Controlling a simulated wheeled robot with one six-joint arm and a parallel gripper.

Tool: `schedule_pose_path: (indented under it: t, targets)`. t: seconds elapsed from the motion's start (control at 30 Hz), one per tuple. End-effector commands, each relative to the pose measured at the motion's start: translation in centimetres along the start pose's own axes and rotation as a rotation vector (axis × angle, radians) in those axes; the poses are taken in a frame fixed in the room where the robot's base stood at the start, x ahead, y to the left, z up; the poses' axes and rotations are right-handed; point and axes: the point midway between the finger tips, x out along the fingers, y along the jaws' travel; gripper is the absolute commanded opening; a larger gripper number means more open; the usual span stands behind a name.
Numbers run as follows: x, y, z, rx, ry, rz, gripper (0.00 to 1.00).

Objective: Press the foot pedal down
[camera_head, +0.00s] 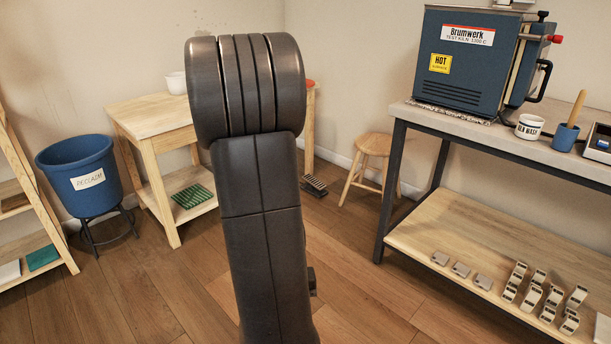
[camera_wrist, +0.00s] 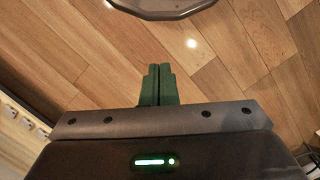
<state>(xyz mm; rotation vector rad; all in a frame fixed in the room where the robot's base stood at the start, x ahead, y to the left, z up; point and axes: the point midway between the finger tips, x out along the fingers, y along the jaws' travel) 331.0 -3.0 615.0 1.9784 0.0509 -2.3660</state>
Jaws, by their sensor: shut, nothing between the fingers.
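The foot pedal (camera_head: 314,186) is a small dark ribbed pedal on the wooden floor, by the right leg of the light wooden table. It shows just to the right of my arm in the head view. I cannot tell from here whether it is up or pressed. My gripper (camera_wrist: 159,70) shows in the wrist view with its two green fingers together and nothing between them. It is above the floorboards. The pedal is not clearly in the wrist view, and my gripper is hidden in the head view.
A wooden stool (camera_head: 372,146) stands right of the pedal. The wooden table (camera_head: 150,115) is behind my arm, with a blue bucket (camera_head: 78,165) on a stand at left. A workbench (camera_head: 480,122) with a blue kiln (camera_head: 465,65) fills the right. The floor between is clear.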

Motion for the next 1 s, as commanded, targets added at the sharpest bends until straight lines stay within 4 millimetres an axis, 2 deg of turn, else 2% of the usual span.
schedule_pose_path:
  t: [0.03, 0.2, 0.37, 0.5, 0.63, 0.8, 0.9, 1.0]
  targets:
    - [1.7, -1.6, -2.3, -0.021, -0.001, 0.004, 0.00]
    - [6.3, -7.1, -8.4, -0.062, 0.014, 0.011, 0.00]
    - [11.7, -13.1, -12.9, -0.100, 0.029, 0.015, 0.00]
    - [17.4, -18.6, -15.7, -0.131, 0.040, 0.019, 0.00]
    - [23.4, -23.8, -17.2, -0.163, 0.052, 0.021, 0.00]
    - [31.1, -29.5, -17.6, -0.196, 0.064, 0.022, 0.00]
    - [34.6, -31.8, -17.3, -0.210, 0.070, 0.022, 0.00]
    - [37.0, -33.3, -17.0, -0.220, 0.075, 0.022, 0.00]
